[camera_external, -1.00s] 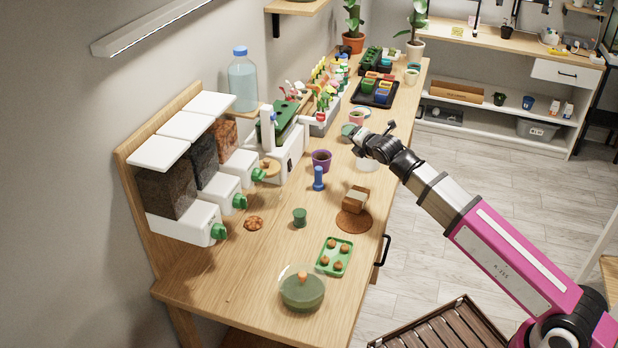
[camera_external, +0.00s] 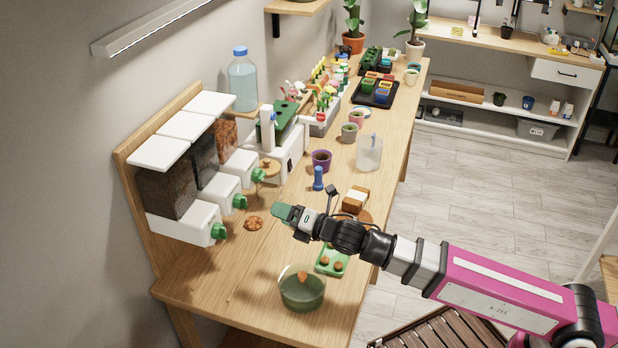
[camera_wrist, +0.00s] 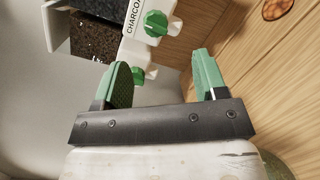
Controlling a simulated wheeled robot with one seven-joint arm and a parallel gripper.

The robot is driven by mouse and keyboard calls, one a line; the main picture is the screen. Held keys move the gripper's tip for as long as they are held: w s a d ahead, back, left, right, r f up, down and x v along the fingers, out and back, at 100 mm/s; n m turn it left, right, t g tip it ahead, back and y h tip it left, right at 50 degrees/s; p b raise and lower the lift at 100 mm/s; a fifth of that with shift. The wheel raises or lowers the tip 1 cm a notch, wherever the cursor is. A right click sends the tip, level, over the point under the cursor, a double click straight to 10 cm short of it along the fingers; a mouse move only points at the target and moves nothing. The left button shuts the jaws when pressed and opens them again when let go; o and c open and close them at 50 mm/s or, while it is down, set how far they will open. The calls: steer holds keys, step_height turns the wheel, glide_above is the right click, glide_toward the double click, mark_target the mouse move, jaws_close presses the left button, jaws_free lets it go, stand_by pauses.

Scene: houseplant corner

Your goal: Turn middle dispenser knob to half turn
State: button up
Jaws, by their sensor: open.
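The dispenser is a row of three white units with clear bins on a wooden back panel (camera_external: 135,190) at the left. Its middle knob (camera_external: 240,201) is green; the nearer knob (camera_external: 219,232) and farther knob (camera_external: 258,175) look alike. In the wrist view a green knob (camera_wrist: 155,22) beside a "CHARCOAL" label appears to be the middle one. It lies beyond the fingertips, between their lines. Another green knob (camera_wrist: 138,75) is partly hidden by the left finger. My gripper (camera_external: 280,211) has green fingers, open and empty (camera_wrist: 163,72). It is to the right of the knobs, apart from them.
A brown disc (camera_external: 254,223) lies on the table between my gripper and the dispenser. A green bowl (camera_external: 302,292) and a green tray (camera_external: 331,262) stand near the front. A blue item (camera_external: 318,178) and purple pot (camera_external: 321,160) stand behind my gripper.

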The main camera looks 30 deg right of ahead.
mark_target(246, 204)
steer(key=x, duration=0.7)
steer(key=s+a+x, duration=0.1)
steer(key=x, duration=0.2)
steer(key=shift+w+a, duration=0.3)
steer(key=c, duration=0.9)
